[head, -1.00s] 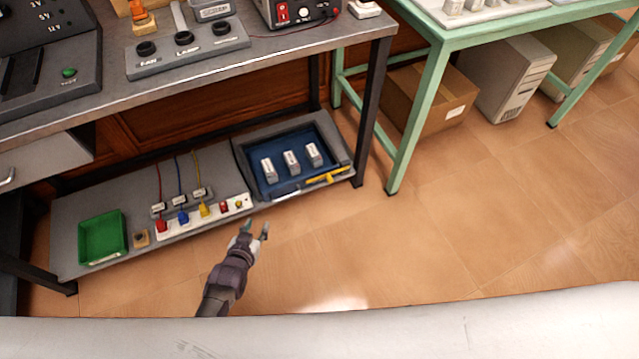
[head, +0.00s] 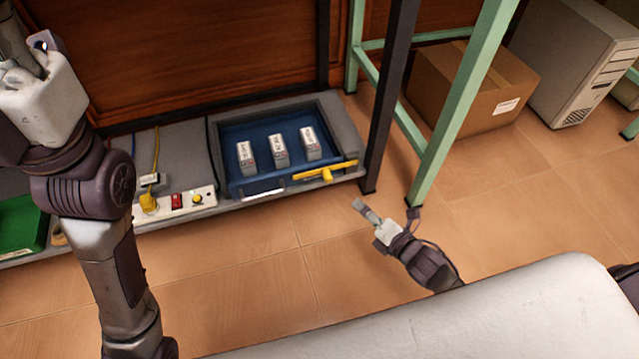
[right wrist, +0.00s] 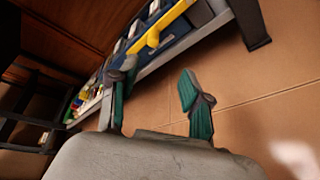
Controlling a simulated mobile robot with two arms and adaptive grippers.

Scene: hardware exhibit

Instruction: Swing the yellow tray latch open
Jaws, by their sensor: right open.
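The yellow latch (head: 325,171) lies across the front edge of the blue tray (head: 235,186) on the low shelf, near its right end. The tray holds three white blocks (head: 278,150). My right gripper (head: 386,209) is open and empty, to the right of the latch and apart from it, in front of the table legs. In the right wrist view the latch (right wrist: 160,32) shows beyond the open fingers (right wrist: 158,82). My left gripper (head: 32,52) is raised at the upper left; its fingers are partly cut off and their opening is unclear.
A dark table leg (head: 378,120) and a green leg (head: 460,105) stand close behind my right gripper. A socket strip (head: 185,203) and a green tray (head: 18,228) share the shelf. A cardboard box (head: 470,85) and a computer case (head: 580,65) stand at the right. The front floor is clear.

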